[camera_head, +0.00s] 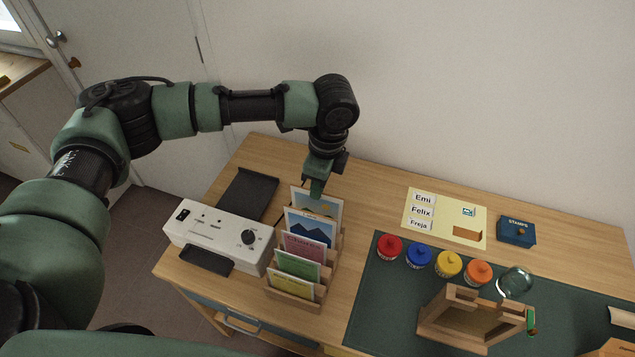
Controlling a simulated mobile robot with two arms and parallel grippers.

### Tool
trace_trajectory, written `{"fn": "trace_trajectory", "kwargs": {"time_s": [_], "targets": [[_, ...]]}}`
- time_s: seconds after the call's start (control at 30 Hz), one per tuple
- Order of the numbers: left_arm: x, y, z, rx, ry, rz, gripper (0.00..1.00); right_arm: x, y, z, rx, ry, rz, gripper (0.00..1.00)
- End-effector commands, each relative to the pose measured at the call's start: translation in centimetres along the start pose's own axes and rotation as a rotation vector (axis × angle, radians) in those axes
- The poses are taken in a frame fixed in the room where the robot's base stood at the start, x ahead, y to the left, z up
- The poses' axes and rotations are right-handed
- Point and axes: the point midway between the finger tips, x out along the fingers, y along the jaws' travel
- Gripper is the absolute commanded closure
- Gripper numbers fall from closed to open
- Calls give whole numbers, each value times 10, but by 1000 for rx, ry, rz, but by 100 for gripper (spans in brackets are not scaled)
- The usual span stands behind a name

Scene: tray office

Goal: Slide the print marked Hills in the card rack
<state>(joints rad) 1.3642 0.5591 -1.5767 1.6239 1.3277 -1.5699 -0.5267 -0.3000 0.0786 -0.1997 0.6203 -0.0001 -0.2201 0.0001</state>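A wooden card rack (292,297) stands on the desk with several prints in a row of slots. The rearmost print (329,208) is pale with a landscape look and stands upright at the back of the rack. In front of it is a print with blue mountains (309,229), then pink, green and yellow cards. The names are too small to read, so I cannot tell which is Hills. My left gripper (316,190) points down at the top edge of the rearmost print and overlaps it. Its fingers look close together, but their gap is hidden. My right gripper is out of view.
A white machine (215,232) stands close left of the rack, with a black tray (247,193) behind it. Right, on or near a green mat (375,310), are several coloured jars (419,255), a glass jar (514,282) and a wooden stand (440,333). A name sheet (447,208) lies behind.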

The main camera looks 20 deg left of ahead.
Motion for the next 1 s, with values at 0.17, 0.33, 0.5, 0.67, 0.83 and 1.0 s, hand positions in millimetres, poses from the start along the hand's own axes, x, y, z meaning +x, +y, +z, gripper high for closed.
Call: {"fn": "trace_trajectory", "kwargs": {"time_s": [0.17, 0.33, 0.5, 0.67, 0.83, 1.0], "targets": [[0, 0, 0, 0, 0, 0, 100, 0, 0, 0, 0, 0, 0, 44], [0, 0, 0, 0, 0, 0, 71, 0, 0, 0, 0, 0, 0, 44], [0, 0, 0, 0, 0, 0, 71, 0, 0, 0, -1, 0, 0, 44], [0, 0, 0, 0, 0, 1, 53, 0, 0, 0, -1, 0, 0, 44], [0, 0, 0, 0, 0, 0, 53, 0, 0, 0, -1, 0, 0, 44], [-3, 0, 0, 0, 0, 0, 53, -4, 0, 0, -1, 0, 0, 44]]}}
